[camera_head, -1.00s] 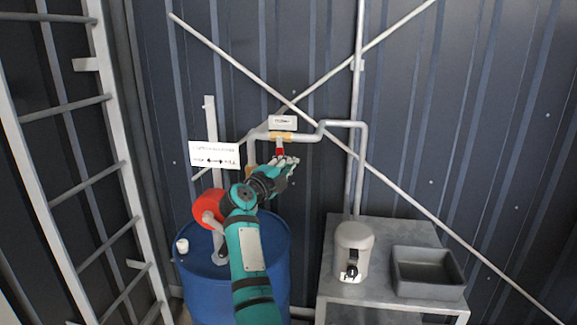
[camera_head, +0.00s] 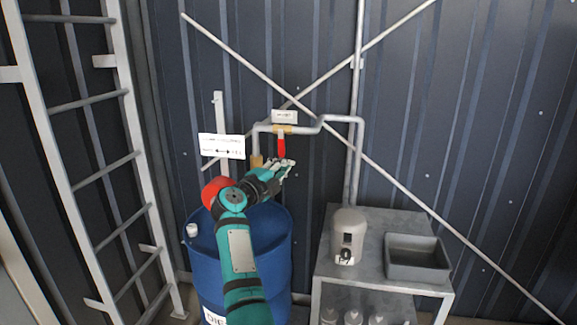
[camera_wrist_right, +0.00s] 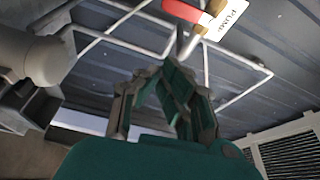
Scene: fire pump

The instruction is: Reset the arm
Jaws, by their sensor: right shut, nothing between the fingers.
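My right arm (camera_head: 236,235) reaches up from the bottom of the head view. My right gripper (camera_head: 287,165) is shut and empty just below the red valve handle (camera_head: 281,147), which hangs down from the grey pipe. In the right wrist view the gripper's fingers (camera_wrist_right: 168,85) come together, and the red handle (camera_wrist_right: 188,11) is beyond them at the top. A gap shows between the fingers and the handle in that view. My left gripper is not in view.
A metal table (camera_head: 385,222) at right bears a grey dispenser (camera_head: 348,235) and a grey bin (camera_head: 417,265). A white ladder (camera_head: 127,120) stands at left.

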